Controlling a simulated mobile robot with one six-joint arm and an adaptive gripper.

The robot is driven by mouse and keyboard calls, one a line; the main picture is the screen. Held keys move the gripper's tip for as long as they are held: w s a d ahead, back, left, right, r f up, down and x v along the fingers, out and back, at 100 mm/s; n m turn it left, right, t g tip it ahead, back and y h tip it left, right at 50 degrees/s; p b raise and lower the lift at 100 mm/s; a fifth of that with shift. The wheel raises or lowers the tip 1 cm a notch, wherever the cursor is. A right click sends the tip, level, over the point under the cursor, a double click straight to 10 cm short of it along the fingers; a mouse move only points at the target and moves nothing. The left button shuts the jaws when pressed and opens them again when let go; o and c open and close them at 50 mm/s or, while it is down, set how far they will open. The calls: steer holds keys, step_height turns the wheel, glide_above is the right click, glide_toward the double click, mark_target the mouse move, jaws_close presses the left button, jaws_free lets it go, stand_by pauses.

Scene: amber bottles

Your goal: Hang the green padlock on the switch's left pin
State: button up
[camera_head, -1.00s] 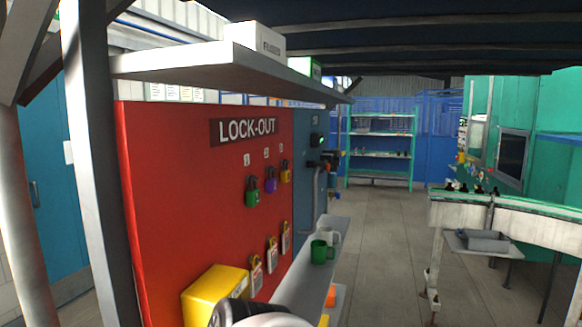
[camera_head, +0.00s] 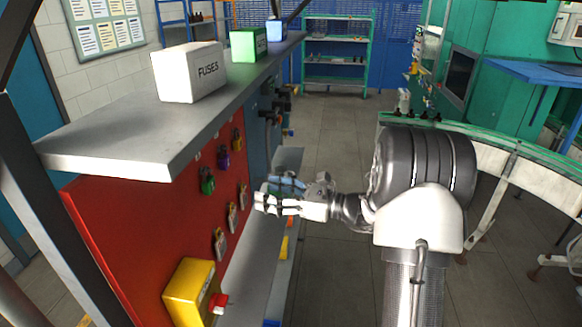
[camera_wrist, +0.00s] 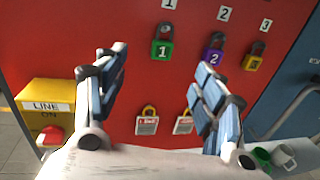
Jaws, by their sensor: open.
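The green padlock (camera_wrist: 162,49), marked 1, hangs on the red lock-out board (camera_wrist: 60,40) below the number 1 label. It also shows in the head view (camera_head: 207,182). My gripper (camera_wrist: 158,72) is open and empty in front of the board, its blue-padded fingers spread apart, with the green padlock seen between and beyond them. In the head view my gripper (camera_head: 262,196) reaches left toward the board, to the right of the padlocks. The switch's left pin cannot be made out; a blue panel (camera_wrist: 294,105) shows at the right of the board.
A purple padlock (camera_wrist: 213,56) and a yellow padlock (camera_wrist: 254,60) hang right of the green one. Tagged padlocks (camera_wrist: 147,123) hang lower. A yellow box (camera_wrist: 48,95) with a red button stands left. A shelf (camera_head: 110,145) with boxes overhangs the board.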

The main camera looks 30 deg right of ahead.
mark_target(202, 171)
steer(key=p+x, duration=0.1)
steer(key=x, duration=0.4)
steer(key=p+x, duration=0.1)
steer(key=x, duration=0.5)
steer(key=p+x, duration=0.1)
steer(key=x, duration=0.5)
steer(key=shift+w+d, duration=0.15)
steer(key=shift+w, duration=0.25)
steer(key=c, duration=1.2)
steer(key=shift+r, duration=0.25)
steer(key=shift+r, duration=0.25)
steer(key=shift+d, duration=0.1)
steer(key=d+v, duration=0.1)
steer(key=v, duration=0.5)
steer(key=shift+d, duration=0.25)
